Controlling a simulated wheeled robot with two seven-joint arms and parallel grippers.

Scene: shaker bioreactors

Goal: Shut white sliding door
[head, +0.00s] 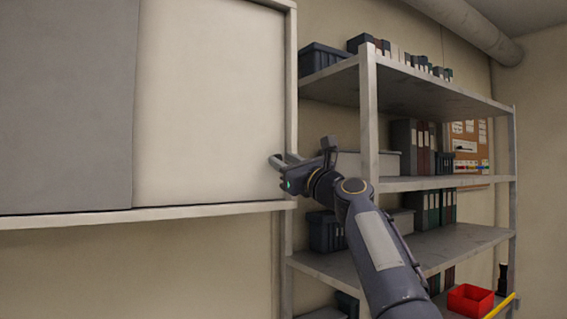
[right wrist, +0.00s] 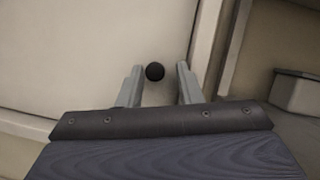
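The white sliding door (head: 210,102) fills the right part of a wall cabinet in the head view, beside a grey panel (head: 66,105). Its right edge is close to the cabinet's right frame post. My right gripper (head: 279,163) is at the door's lower right corner, fingers pointing left toward it. In the right wrist view, the two fingers (right wrist: 158,82) are apart, with a small round black knob or recess (right wrist: 155,71) between their tips on the pale surface. Gaps show on both sides of it. My left gripper is not in view.
A metal shelf rack (head: 368,110) with binders and dark bins stands right of the cabinet, behind my right arm. A red bin (head: 470,300) is low at the right. The cabinet's bottom rail (head: 150,214) runs just below the door.

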